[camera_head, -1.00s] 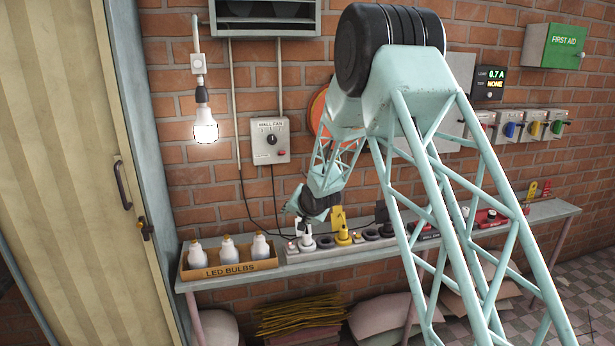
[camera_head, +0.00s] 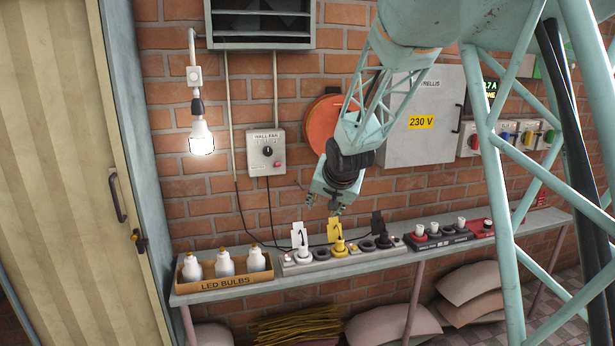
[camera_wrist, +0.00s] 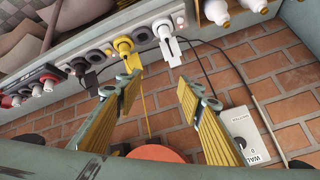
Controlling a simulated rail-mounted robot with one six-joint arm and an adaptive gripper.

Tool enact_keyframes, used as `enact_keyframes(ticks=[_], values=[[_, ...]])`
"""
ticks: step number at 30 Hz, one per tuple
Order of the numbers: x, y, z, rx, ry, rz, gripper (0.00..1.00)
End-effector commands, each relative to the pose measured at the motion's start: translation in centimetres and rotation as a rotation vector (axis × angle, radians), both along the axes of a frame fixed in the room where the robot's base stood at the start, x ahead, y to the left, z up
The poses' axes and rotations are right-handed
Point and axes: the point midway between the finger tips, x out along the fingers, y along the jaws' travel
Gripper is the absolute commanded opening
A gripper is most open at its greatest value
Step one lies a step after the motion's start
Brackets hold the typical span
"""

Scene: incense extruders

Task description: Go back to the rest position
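My gripper (camera_head: 323,205) hangs in the air in front of the brick wall, above the shelf and the plugs, pointing down. In the wrist view my gripper (camera_wrist: 158,86) shows two yellow-padded fingers spread apart, with nothing between them. Beyond the fingertips are a white plug (camera_wrist: 168,46) and a yellow plug (camera_wrist: 123,46), both seated in the power strip. In the head view the white plug (camera_head: 303,245) and yellow plug (camera_head: 339,246) stand upright in the strip, apart from my gripper.
A shelf (camera_head: 400,263) runs along the wall with an LED bulb box (camera_head: 226,282), a power strip (camera_head: 325,259) and a second strip (camera_head: 450,237). A wall fan switch (camera_head: 266,151), grey cabinet (camera_head: 424,150) and lit bulb (camera_head: 201,139) are on the wall. Cords hang to the plugs.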

Motion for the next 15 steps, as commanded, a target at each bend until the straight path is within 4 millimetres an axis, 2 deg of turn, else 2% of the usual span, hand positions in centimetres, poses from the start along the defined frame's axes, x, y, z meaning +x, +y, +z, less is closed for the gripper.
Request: enact_keyframes(ticks=[3,15], values=[[-2.0,-1.2,1.7,-0.019,0.010,0.000,0.35],[-9.3,-5.2,6.2,-0.080,0.057,0.006,0.35]])
